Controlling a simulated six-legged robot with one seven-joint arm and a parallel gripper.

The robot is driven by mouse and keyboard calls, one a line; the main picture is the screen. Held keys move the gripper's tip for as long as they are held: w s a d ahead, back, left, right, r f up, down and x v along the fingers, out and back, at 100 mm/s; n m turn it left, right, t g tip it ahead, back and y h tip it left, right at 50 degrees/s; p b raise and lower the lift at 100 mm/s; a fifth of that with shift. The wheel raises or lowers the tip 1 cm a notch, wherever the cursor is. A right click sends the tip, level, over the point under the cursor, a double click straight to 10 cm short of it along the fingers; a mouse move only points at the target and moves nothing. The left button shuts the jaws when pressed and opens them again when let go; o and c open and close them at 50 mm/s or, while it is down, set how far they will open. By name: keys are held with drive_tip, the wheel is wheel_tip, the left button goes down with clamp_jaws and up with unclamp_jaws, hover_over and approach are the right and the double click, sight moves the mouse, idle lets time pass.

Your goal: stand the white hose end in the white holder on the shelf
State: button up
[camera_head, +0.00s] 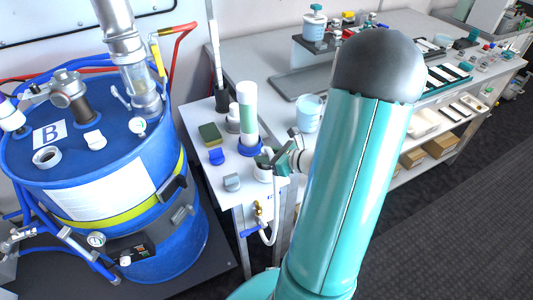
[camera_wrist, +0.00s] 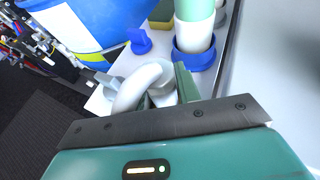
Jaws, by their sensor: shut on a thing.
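The white hose (camera_head: 275,222) loops up over the front edge of the small white shelf (camera_head: 225,166) to my gripper (camera_head: 268,158). My gripper is shut on the hose's upper end. In the wrist view the white hose (camera_wrist: 135,88) bends in an arch in front of the dark gripper plate, beside a green finger (camera_wrist: 187,83). The white holder (camera_head: 262,174) is a short round cup near the shelf's front edge, just below my gripper. The hose end's tip is hidden, and I cannot tell whether it is inside the holder.
A white and green cylinder in a blue base (camera_head: 250,148) stands just behind the gripper. A green and yellow sponge (camera_head: 210,134), a blue piece (camera_head: 216,156) and a grey block (camera_head: 231,182) lie to its left. A blue drum (camera_head: 95,170) is left; a bench with a beaker (camera_head: 308,114) is right.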

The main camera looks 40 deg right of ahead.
drive_tip(key=o, duration=0.9)
drive_tip(key=v, duration=1.1)
idle(0.6)
